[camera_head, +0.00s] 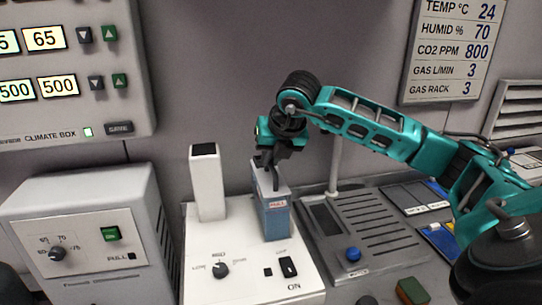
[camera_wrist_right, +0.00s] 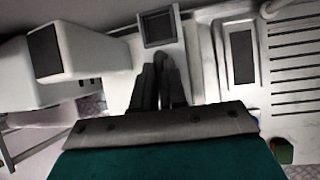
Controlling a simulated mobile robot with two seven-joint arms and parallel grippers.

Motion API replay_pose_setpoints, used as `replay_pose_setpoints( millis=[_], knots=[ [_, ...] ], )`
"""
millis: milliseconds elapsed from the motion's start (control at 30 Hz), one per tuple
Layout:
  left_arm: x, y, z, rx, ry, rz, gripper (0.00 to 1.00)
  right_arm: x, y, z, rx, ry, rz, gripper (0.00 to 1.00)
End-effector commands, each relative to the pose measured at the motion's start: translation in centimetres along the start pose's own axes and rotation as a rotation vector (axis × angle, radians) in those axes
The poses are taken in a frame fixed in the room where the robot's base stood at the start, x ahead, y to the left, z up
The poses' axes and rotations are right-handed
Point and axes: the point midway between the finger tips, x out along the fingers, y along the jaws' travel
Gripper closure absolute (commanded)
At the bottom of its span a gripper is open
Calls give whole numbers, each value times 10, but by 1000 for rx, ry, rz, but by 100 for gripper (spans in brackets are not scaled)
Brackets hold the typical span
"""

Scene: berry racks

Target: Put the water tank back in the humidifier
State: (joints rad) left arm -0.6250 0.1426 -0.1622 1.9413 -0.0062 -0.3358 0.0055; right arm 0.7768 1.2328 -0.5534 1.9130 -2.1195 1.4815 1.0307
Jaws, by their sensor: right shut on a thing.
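The water tank (camera_head: 276,222) is an upright blue-grey box with a pale upper part and a small red-and-white label. My right gripper (camera_head: 270,163) points down and is shut on its top. In the right wrist view, the shut fingers (camera_wrist_right: 160,85) reach a grey top with a dark square, apparently the tank (camera_wrist_right: 158,14). The humidifier (camera_head: 243,266) is a white base with a white chimney (camera_head: 208,186), a dial and a switch marked ON. The tank stands over its right rear part. I cannot tell whether it is seated or held just above. My left gripper is not in view.
A grey slotted device (camera_head: 385,229) with a blue knob stands close to the right of the humidifier. A white box with a dial and green button (camera_head: 110,234) stands at left. A climate box panel (camera_head: 70,75) and a readings sign (camera_head: 452,50) hang on the wall.

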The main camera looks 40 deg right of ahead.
Motion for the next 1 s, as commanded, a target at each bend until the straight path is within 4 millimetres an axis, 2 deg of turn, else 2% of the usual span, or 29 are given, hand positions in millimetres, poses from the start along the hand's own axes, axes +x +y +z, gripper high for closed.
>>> replay_pose_setpoints(
  millis=[33, 300, 600, 767, 1000],
  knots=[
    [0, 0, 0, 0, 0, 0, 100, 0, 0, 0, 0, 0, 0, 87],
    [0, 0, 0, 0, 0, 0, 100, 0, 0, 0, 0, 0, 0, 63],
    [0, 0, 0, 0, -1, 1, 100, -5, 0, 1, 0, -2, 1, 63],
    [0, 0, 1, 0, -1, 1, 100, -28, 0, 1, 0, -5, 1, 63],
    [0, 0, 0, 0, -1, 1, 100, -80, 0, 2, 0, -5, 2, 63]
  ],
)
